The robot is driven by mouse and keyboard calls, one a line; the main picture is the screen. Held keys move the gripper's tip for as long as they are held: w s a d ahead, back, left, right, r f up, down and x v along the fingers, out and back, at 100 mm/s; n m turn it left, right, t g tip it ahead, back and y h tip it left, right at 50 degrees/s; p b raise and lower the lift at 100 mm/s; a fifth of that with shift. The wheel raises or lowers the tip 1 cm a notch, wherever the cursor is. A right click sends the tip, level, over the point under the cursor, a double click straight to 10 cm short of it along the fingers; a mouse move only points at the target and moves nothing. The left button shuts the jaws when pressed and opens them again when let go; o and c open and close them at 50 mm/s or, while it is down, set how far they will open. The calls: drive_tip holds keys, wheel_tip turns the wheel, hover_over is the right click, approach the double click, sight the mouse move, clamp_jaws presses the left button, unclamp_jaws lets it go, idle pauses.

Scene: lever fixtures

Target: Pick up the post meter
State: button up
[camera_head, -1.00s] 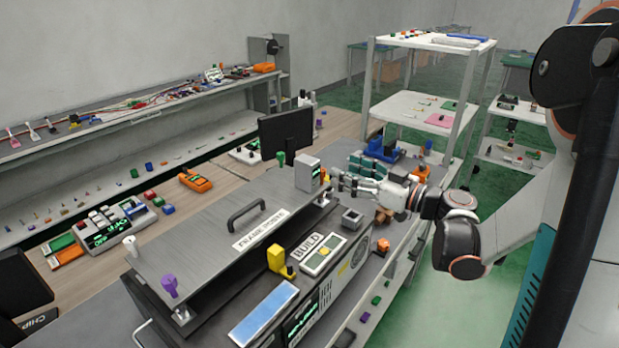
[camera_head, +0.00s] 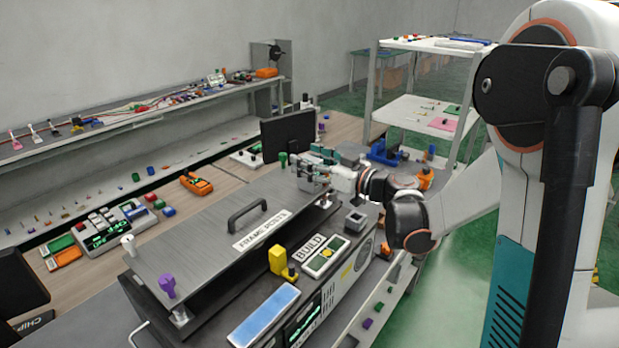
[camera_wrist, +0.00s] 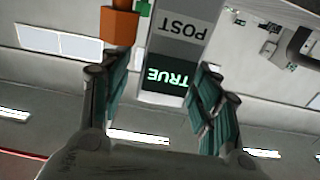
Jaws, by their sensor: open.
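The post meter (camera_wrist: 182,42) is a grey block with a "POST" label and a dark display reading "TRUE" in green. In the wrist view it lies between the two green-padded fingers of my gripper (camera_wrist: 160,72). The gripper is open, with a finger on each side of the meter. Contact cannot be told. In the head view my gripper (camera_head: 315,168) is at the far right end of the grey "FRAME POSTS" bench top (camera_head: 190,235) and mostly hides the meter.
An orange block (camera_wrist: 118,25) is close to the left finger in the wrist view. A green post (camera_head: 283,159) and a black monitor (camera_head: 288,136) stand behind the gripper. A dark handle (camera_head: 247,215) and a yellow block (camera_head: 283,262) are nearer the camera.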

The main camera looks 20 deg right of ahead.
clamp_jaws()
drive_tip(key=shift+r, duration=0.1)
